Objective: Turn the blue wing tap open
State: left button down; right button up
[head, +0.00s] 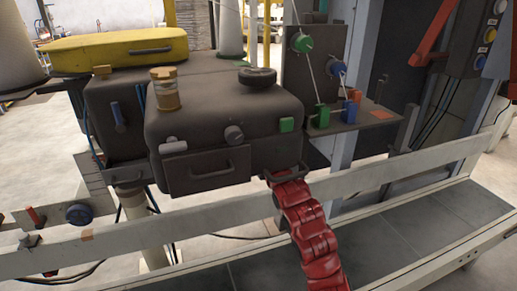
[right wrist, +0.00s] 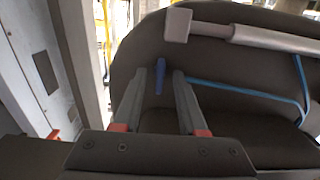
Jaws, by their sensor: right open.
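The blue wing tap (right wrist: 157,75) shows in the right wrist view as a narrow, upright blue piece against a dark casing. It appears in the gap between the fingertips of my right gripper (right wrist: 159,76). The two grey fingers with red bases are apart, and I see no clear contact with the tap. In the head view my red right arm rises from the bottom to the lower right corner of the dark machine (head: 224,110); the fingertips and that tap are hidden there. My left gripper is not in view.
In the wrist view, a grey rod (right wrist: 245,35) and a blue hose (right wrist: 245,90) lie close right of the fingers. In the head view, a pale rail (head: 130,240) crosses before the machine. A bracket with green and blue parts (head: 322,115) stands right of it.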

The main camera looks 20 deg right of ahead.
jog(key=s+p, duration=1)
jog(key=s, duration=0.7)
jog(key=shift+d+p, duration=0.3)
jog(key=shift+d, duration=0.05)
jog(key=shift+f, duration=0.1)
